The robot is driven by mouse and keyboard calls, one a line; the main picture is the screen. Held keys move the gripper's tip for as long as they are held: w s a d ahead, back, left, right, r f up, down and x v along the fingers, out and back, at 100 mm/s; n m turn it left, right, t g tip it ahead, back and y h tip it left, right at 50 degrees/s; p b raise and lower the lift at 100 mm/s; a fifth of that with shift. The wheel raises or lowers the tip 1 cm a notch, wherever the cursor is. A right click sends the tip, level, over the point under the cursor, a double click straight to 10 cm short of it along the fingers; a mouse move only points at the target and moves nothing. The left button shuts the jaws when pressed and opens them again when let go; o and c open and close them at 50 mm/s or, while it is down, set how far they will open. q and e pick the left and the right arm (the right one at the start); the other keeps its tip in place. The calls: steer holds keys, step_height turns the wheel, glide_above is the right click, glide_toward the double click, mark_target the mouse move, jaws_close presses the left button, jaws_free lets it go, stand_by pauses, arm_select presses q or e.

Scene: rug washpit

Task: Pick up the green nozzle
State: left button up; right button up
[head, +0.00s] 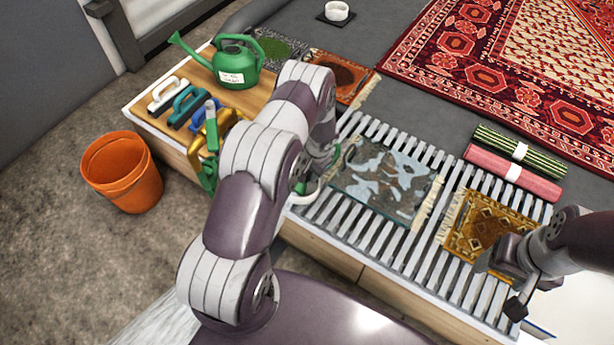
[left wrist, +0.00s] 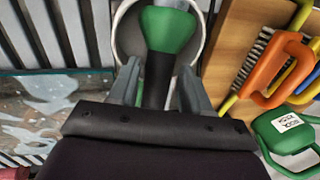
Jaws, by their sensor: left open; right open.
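The green nozzle (left wrist: 168,30) has a green head and a black stem and shows at the top middle of the left wrist view. A pale round rim surrounds it. My left gripper (left wrist: 160,72) is open, with one finger on each side of the black stem; I cannot tell whether either touches it. In the head view my left arm hides most of this spot, and only a bit of green (head: 300,187) and the pale rim show. My right gripper (head: 498,278) is open over the slatted bench, by a brown-gold rug sample (head: 487,226).
A wooden bench top holds a green watering can (head: 236,70) and several handled brushes (head: 185,104). An orange bucket (head: 122,172) stands on the floor at left. A big red rug (head: 500,70) lies behind.

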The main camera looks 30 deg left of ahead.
arm_select(q)
steer(key=shift+x, duration=1.2)
steer(key=shift+r, duration=0.1)
jaws_close()
